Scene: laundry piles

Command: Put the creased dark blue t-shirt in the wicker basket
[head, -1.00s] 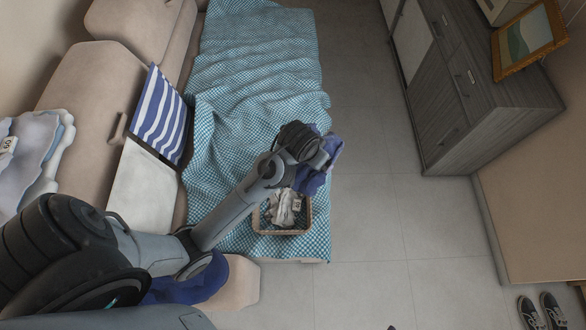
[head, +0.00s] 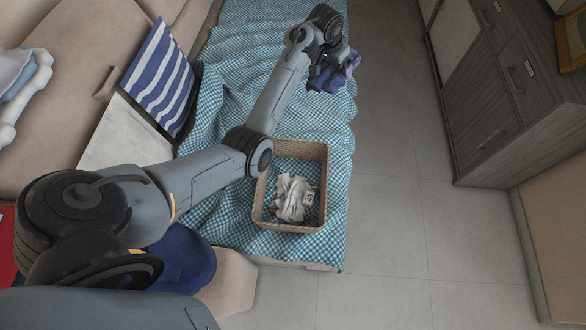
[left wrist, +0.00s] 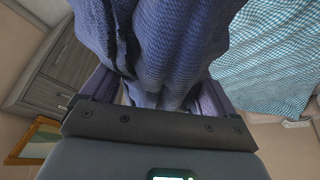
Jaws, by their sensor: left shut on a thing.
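The dark blue t-shirt (head: 334,74) is bunched up and hangs from my left gripper (head: 330,60), over the far right part of the checked cloth. In the left wrist view the shirt (left wrist: 165,45) fills the space between the fingers, and the gripper is shut on it. The wicker basket (head: 262,206) stands on the near end of the checked cloth, closer to me than the gripper. A crumpled whitish garment with a tag (head: 293,198) lies in the basket. My right gripper is not in view.
The blue checked cloth (head: 225,100) covers the sofa seat. A blue and white striped cushion (head: 158,75) leans at the left. A dark blue rounded thing (head: 185,262) is partly behind my arm. A grey cabinet (head: 490,90) stands right, with clear floor (head: 385,200) between.

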